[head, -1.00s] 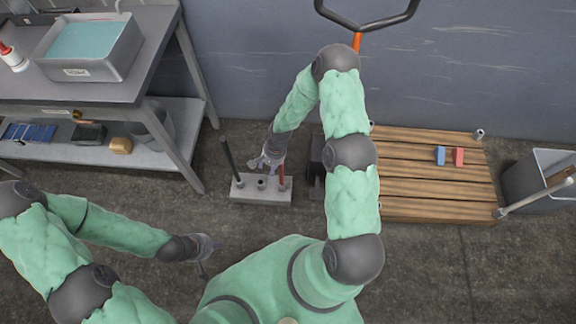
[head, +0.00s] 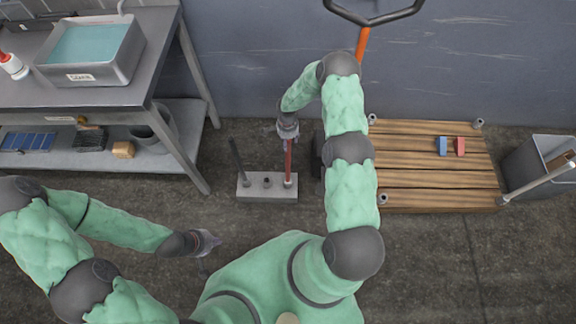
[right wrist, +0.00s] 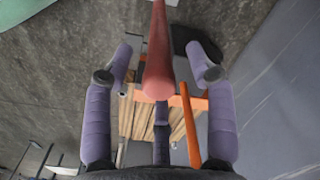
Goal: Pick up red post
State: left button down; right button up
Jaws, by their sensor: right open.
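The red post (head: 289,163) stands upright in the right-hand hole of a grey block (head: 268,194) on the floor. My right gripper (head: 288,139) is over the top of the red post. In the right wrist view the red post (right wrist: 158,62) runs between the spread purple fingers of my right gripper (right wrist: 160,72), with gaps on both sides. That gripper is open and not closed on the post. My left gripper (head: 210,242) hangs low at the left, away from the block; its fingers are too small to read.
A dark post (head: 238,158) stands in the block's left hole; the middle holder is empty. A wooden pallet (head: 430,170) with a blue block (head: 441,146) and a red block (head: 460,146) lies at right. A metal sink table (head: 95,95) stands left. A grey bin (head: 535,165) is far right.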

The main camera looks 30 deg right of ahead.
aim_at(288, 147)
notch_tip(288, 147, down, 5)
jog(key=shift+b, duration=0.8)
jog(key=shift+c, duration=0.3)
grip_shut()
